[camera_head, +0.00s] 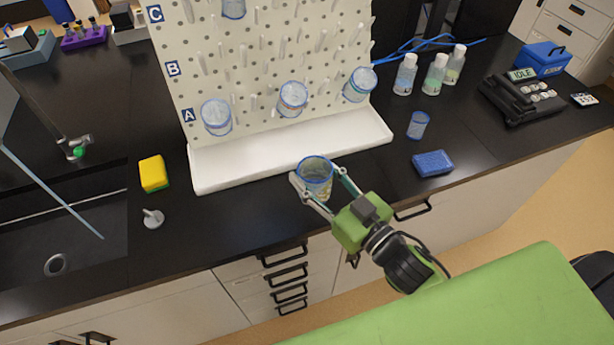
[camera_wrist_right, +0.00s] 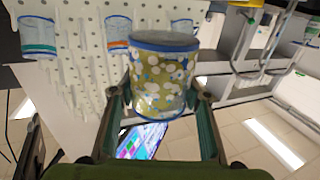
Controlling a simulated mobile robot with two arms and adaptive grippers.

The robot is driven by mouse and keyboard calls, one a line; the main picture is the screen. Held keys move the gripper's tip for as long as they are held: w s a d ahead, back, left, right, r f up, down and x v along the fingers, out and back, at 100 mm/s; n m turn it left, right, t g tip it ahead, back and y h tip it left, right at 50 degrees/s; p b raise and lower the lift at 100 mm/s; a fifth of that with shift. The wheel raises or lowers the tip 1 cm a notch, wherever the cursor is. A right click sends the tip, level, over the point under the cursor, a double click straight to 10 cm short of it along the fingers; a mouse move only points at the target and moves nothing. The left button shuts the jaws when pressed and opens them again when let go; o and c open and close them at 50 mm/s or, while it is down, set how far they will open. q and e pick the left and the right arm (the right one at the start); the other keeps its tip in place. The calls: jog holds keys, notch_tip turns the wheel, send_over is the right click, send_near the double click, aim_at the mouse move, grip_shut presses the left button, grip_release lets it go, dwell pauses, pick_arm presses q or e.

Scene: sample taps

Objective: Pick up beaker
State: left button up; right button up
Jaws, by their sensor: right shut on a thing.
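A clear beaker with a blue rim (camera_head: 315,170) is between the fingers of my right gripper (camera_head: 322,190) at the front of the black counter, before the white tray. In the right wrist view the beaker (camera_wrist_right: 160,85) looks patterned with yellowish and pale spots. My right gripper (camera_wrist_right: 160,105) is shut on its sides. Whether the beaker touches the counter cannot be told. My left gripper is not in view.
Several beakers hang on the pegboard (camera_head: 262,60) above the white tray (camera_head: 230,170). A small blue cup (camera_head: 418,125), a blue sponge (camera_head: 433,163) and bottles (camera_head: 405,75) stand right.

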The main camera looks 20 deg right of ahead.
jog(key=s+r+b, duration=0.1)
jog(key=s+r, duration=0.3)
jog(key=s, duration=0.5)
jog(key=shift+d+r, duration=0.2)
jog(key=shift+d, duration=0.25)
jog(key=shift+o, duration=0.5)
jog(key=shift+s, duration=0.1)
jog(key=shift+c, duration=0.7)
